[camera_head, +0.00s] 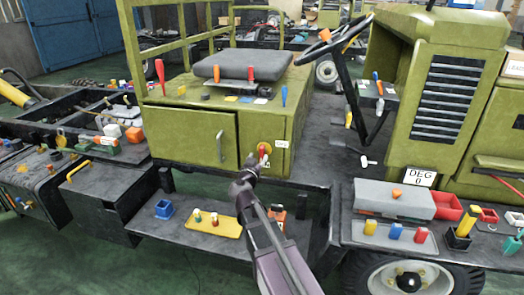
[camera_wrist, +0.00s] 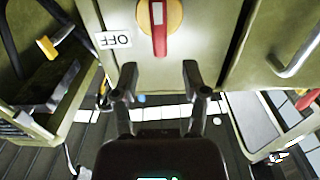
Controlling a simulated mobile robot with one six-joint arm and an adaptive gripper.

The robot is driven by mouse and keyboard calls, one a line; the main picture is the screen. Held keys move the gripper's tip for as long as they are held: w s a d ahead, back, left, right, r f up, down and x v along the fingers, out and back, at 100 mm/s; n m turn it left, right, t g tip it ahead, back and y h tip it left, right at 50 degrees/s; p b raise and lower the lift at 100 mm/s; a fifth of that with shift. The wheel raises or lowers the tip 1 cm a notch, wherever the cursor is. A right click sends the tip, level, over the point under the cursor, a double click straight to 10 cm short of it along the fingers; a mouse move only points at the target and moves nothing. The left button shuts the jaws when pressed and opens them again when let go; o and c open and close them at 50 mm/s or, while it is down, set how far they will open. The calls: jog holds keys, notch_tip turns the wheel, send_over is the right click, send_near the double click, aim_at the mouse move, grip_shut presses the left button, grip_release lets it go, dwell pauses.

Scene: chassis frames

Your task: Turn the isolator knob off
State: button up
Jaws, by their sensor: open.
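The isolator knob (camera_head: 265,148) is a yellow disc with a red handle on the green cabinet front below the seat. It also shows at the top of the wrist view (camera_wrist: 159,35), partly cut off by the frame edge, with the red handle about upright in the picture. A white OFF label (camera_wrist: 114,40) sits beside it, upside down in the wrist view; in the head view the label (camera_head: 282,144) is right of the knob. My gripper (camera_wrist: 159,80) is open and empty. Its fingertips are apart from the handle, one on either side of its line.
A cabinet door handle (camera_head: 220,147) juts out left of the knob. The seat (camera_head: 243,66) and several tools lie above on the cabinet top. A yellow tray (camera_head: 213,228) sits on the step below. The steering wheel (camera_head: 334,40) is to the right.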

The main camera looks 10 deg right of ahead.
aim_at(261, 151)
jog(key=shift+x, duration=3)
grip_shut()
